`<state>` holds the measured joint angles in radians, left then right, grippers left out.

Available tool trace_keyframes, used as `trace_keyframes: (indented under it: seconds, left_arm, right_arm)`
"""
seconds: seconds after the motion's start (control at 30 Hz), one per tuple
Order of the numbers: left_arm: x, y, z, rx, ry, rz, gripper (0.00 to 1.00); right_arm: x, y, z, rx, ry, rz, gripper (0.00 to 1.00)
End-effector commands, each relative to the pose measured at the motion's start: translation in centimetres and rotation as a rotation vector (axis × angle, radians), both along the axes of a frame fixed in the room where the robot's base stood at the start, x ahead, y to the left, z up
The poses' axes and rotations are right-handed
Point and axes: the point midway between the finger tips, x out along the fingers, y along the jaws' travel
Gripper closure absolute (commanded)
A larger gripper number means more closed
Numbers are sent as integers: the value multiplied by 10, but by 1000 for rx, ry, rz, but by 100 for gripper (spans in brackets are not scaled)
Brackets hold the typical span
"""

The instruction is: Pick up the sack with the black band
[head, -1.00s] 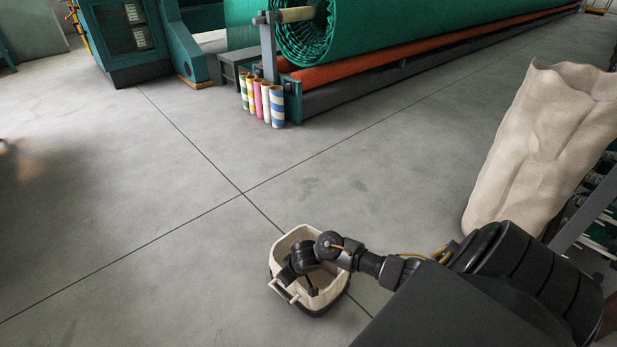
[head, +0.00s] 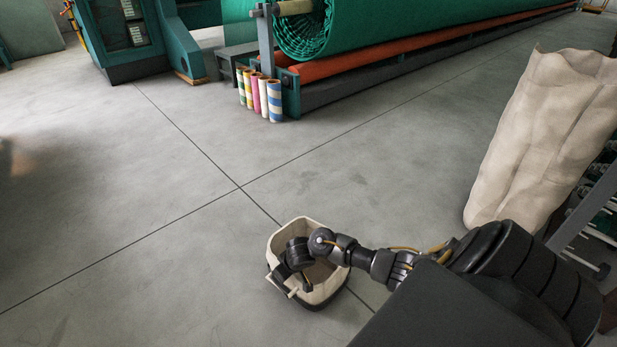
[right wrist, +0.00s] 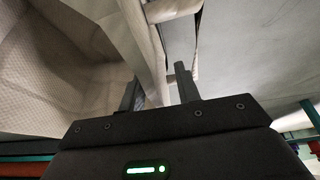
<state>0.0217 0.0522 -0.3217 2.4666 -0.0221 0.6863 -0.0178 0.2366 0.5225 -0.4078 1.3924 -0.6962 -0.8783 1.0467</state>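A small cream sack with a black band (head: 338,296) around its lower part stands upright and open on the floor, at the lower middle of the head view. A pale handle sticks out at its front left. My right arm reaches in from the right, and its gripper (head: 295,284) points down at the sack's mouth. In the right wrist view the cream fabric (right wrist: 60,70) fills the left side. A cream strip of it runs down between the two fingers of the right gripper (right wrist: 158,90), which look apart with a gap beside the strip. My left gripper is not in view.
A tall cream sack (head: 545,140) stands at the right beside a grey rack (head: 590,205). Striped tubes (head: 262,97) stand by the green netting roll (head: 400,35) at the back. A green machine (head: 125,40) is at the far left. The floor (head: 120,190) left of the sack is clear.

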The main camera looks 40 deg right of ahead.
Motion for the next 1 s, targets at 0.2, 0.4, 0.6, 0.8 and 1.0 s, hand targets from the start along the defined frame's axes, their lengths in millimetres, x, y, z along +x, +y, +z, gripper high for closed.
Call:
trace_keyframes:
  seconds: [0.2, 0.4, 0.6, 0.8, 1.0]
  left_arm:
    - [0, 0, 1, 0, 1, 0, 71]
    - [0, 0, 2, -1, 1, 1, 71]
    - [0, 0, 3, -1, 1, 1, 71]
    - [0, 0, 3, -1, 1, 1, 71]
    - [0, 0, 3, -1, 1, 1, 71]
  right_arm:
    - [0, 0, -1, 1, 0, 0, 67]
    - [0, 0, -3, 1, 0, 0, 67]
    - [0, 0, -5, 0, 0, 0, 67]
    - [0, 0, -5, 0, 0, 0, 72]
    - [0, 0, -5, 0, 0, 0, 99]
